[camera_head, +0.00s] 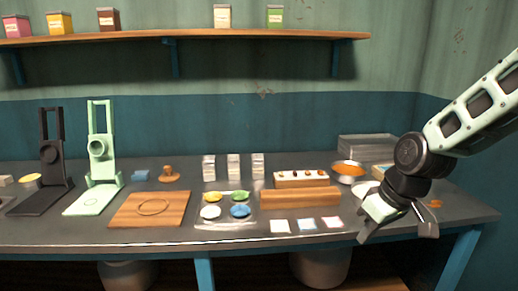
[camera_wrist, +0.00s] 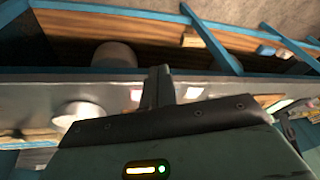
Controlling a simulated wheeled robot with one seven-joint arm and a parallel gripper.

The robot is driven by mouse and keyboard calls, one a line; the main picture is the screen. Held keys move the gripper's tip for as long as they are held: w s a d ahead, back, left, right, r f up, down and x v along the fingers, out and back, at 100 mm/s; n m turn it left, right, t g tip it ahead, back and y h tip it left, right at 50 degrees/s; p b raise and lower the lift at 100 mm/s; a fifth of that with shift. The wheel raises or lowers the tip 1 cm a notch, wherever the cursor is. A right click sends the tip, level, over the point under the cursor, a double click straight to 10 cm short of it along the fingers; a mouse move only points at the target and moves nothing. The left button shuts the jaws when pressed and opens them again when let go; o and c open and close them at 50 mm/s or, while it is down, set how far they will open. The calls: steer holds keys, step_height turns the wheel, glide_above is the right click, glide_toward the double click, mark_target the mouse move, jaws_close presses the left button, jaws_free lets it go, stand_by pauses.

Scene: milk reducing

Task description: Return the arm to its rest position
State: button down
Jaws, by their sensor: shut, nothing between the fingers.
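My arm (camera_head: 475,105) reaches in from the right in the head view, with its wrist bent down. My gripper (camera_head: 398,228) hangs at the front right edge of the dark counter (camera_head: 150,228). In the wrist view the dark fingers (camera_wrist: 158,88) are shut together with nothing between them. The wrist view looks across the counter front toward the shelf below.
A metal bowl of orange food (camera_head: 348,170) and grey trays (camera_head: 367,148) stand close behind my gripper. White cards (camera_head: 306,224), a wooden block (camera_head: 300,198) and a tray of coloured dishes (camera_head: 225,222) lie to its left. Free room lies in front of the counter.

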steer(key=s+a+r+p, duration=0.1)
steer(key=s+a, duration=0.2)
steer(key=s, duration=0.5)
steer(key=s+a+r+n+g+h+p, duration=0.1)
steer(key=s+a+r, duration=0.1)
steer(key=s, duration=0.6)
steer(key=s+a+r+n+g+h, duration=0.1)
steer(key=s+a, duration=0.3)
steer(key=s, duration=0.4)
steer(key=shift+a+r+p, duration=0.2)
steer(key=shift+r+p, duration=0.2)
steer(key=shift+r, duration=0.3)
